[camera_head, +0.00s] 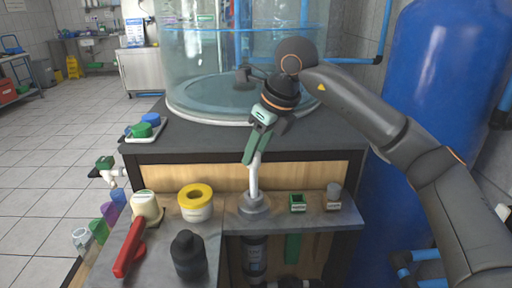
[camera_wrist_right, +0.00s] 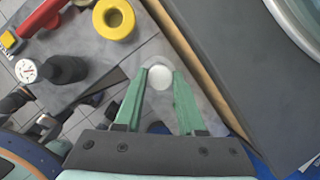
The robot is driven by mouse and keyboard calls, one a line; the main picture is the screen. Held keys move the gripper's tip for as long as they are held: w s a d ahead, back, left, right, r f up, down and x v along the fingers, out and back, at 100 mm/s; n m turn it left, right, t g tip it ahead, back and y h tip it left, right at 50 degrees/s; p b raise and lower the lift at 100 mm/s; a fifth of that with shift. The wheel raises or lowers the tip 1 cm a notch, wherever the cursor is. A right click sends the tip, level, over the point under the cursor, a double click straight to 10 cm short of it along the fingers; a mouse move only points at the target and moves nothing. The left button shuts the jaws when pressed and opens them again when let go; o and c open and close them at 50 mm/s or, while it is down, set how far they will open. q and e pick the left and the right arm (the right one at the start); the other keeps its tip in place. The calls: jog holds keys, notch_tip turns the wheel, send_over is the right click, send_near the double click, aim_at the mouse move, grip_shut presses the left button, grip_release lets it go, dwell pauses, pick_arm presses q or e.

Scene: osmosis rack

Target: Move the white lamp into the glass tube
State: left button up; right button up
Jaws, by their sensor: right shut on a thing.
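The white lamp (camera_head: 254,178) is a slim white rod standing nearly upright under my right gripper (camera_head: 251,158). The green fingers are shut on its upper part. In the wrist view the right gripper (camera_wrist_right: 160,74) has the round white end of the lamp (camera_wrist_right: 160,77) between its fingertips. The lamp's lower end meets a grey, round, collar-like piece (camera_head: 254,205) on the counter. I cannot tell whether this is the glass tube's mouth or how deep the lamp sits in it. My left gripper is not in view.
The grey counter (camera_head: 225,225) holds a yellow-topped roll (camera_head: 195,202), a black bottle (camera_head: 188,254), a red-handled tool (camera_head: 130,247) and a small green box (camera_head: 297,203). A large clear tank (camera_head: 210,65) stands behind. A blue tank (camera_head: 440,75) stands at the right.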

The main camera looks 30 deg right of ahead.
aim_at(257, 179)
jog(key=shift+f+b, duration=1.65)
jog(key=shift+f, duration=0.95)
jog(key=shift+f, duration=0.25)
jog(key=shift+f+b, duration=0.95)
jog(key=shift+f, duration=0.25)
jog(key=o, duration=1)
jog(key=shift+o, duration=0.6)
jog(key=o, duration=0.3)
